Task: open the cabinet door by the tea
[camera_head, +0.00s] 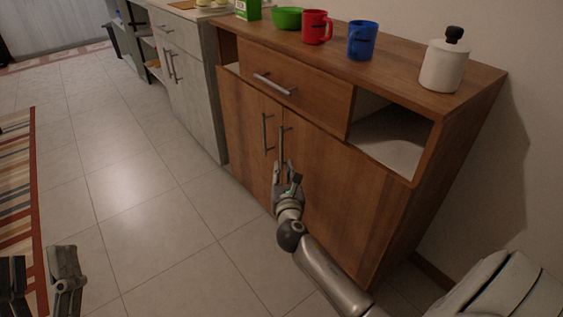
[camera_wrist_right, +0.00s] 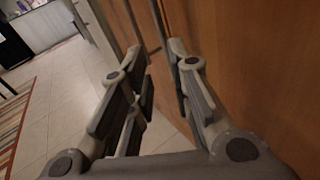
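The brown wooden cabinet (camera_head: 350,185) has two doors side by side below a drawer. The left door has a vertical metal handle (camera_head: 267,133). The right door has a similar handle (camera_head: 282,145). Both doors look shut. My right gripper (camera_head: 286,174) is at the lower end of the right door's handle, fingers apart. In the right wrist view the fingers (camera_wrist_right: 160,75) are spread close to the door face, with handle bars ahead; I cannot tell if they touch. My left gripper (camera_head: 42,280) is low at the left, open and empty. A green box (camera_head: 248,9) on top may be the tea.
A green bowl (camera_head: 287,18), red mug (camera_head: 317,27), blue mug (camera_head: 362,40) and white jar (camera_head: 444,64) stand on the cabinet top. A grey cabinet (camera_head: 190,85) adjoins at the left. The tiled floor (camera_head: 140,200) in front is clear; a striped rug (camera_head: 18,190) lies left.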

